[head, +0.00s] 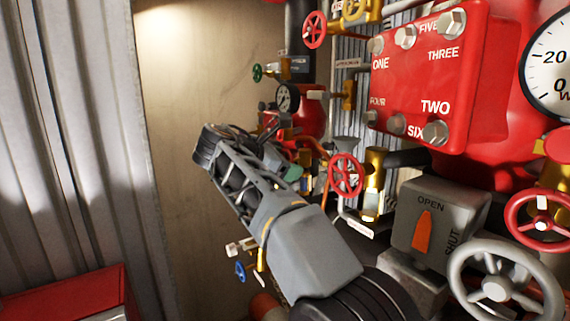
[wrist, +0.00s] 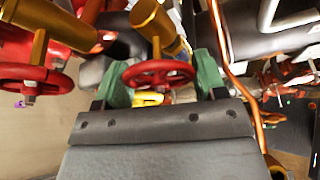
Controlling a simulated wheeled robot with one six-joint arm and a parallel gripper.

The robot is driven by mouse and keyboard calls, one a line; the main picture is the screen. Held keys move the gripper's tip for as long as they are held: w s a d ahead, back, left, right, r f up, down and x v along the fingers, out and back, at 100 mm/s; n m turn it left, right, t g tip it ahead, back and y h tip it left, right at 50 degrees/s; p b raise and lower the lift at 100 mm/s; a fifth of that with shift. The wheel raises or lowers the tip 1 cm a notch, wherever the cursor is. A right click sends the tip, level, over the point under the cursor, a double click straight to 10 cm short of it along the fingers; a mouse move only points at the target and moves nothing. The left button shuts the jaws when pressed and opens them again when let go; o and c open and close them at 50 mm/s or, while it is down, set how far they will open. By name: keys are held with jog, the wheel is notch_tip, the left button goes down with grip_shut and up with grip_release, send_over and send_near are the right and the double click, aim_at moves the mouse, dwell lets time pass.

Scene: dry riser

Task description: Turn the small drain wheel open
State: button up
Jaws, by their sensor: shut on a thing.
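In the wrist view, a small red handwheel (wrist: 158,73) on a brass valve (wrist: 158,22) sits between the two green fingertips of my gripper (wrist: 163,80). The gripper is shut on this wheel, with one finger on each side of it. In the head view, my gripper (head: 296,171) is at the far end of my grey arm, among the pipes. My arm hides most of the held wheel there. I cannot read a label on this wheel or tell how far it is turned.
Another red handwheel (head: 346,175) is just right of my gripper; a second red wheel (wrist: 30,85) is at the wrist view's left. A copper pipe (wrist: 235,70) runs close by the right finger. A red box (head: 440,75) and an OPEN/SHUT indicator (head: 424,230) stand right.

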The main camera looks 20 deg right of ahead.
jog(key=shift+n+g, duration=0.3)
jog(key=shift+n, duration=0.1)
dwell(0.4)
jog(key=o, duration=0.9)
